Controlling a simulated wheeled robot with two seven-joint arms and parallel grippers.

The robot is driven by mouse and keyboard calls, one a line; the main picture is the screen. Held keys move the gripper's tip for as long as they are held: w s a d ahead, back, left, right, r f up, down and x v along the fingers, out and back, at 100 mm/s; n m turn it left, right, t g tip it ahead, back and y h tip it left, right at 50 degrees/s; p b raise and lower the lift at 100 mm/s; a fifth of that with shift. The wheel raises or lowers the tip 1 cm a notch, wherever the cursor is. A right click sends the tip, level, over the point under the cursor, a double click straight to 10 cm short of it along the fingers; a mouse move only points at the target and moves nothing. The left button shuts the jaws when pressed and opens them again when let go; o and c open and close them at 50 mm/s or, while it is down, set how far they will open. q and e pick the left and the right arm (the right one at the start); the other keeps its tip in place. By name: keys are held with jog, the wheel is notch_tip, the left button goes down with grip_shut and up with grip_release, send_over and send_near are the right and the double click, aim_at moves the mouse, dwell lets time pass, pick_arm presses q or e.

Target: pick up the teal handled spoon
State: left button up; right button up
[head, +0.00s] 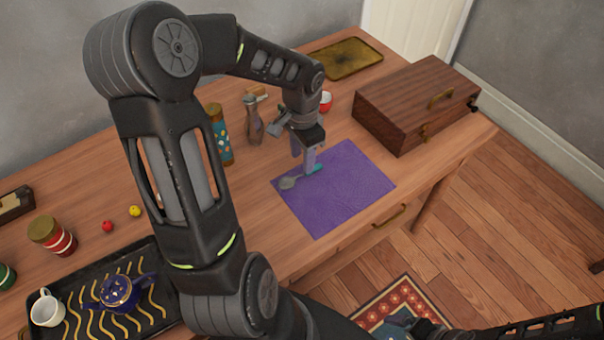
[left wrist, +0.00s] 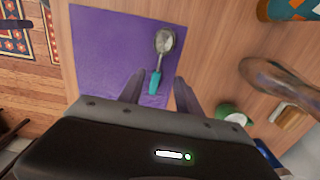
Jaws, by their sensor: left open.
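The teal handled spoon (head: 288,183) lies on the purple mat (head: 345,195), near its far left part. Its metal bowl points left and its teal handle points right in the head view. My left gripper (head: 304,163) is open and points down over the handle. In the left wrist view the spoon (left wrist: 164,42) shows its bowl beyond the fingertips. Its teal handle lies between the two open fingers of my left gripper (left wrist: 157,90), with a gap on each side. My right arm shows only in part at the bottom right, and its jaw state is unclear.
A glass-like bottle (head: 252,122) and a patterned canister (head: 219,135) stand left of the gripper. A red and white cup (head: 326,101) stands behind it. A wooden case (head: 417,103) sits at the right. A black tray (head: 75,278) holds a blue teapot (head: 122,292).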

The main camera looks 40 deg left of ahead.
aim_at(303, 173)
pick_arm(q)
notch_tip(303, 173, down, 5)
jog(key=shift+d+r, duration=0.1)
jog(key=shift+d, duration=0.05)
jog(key=shift+c, duration=0.3)
dwell(0.3)
grip_shut()
dwell(0.4)
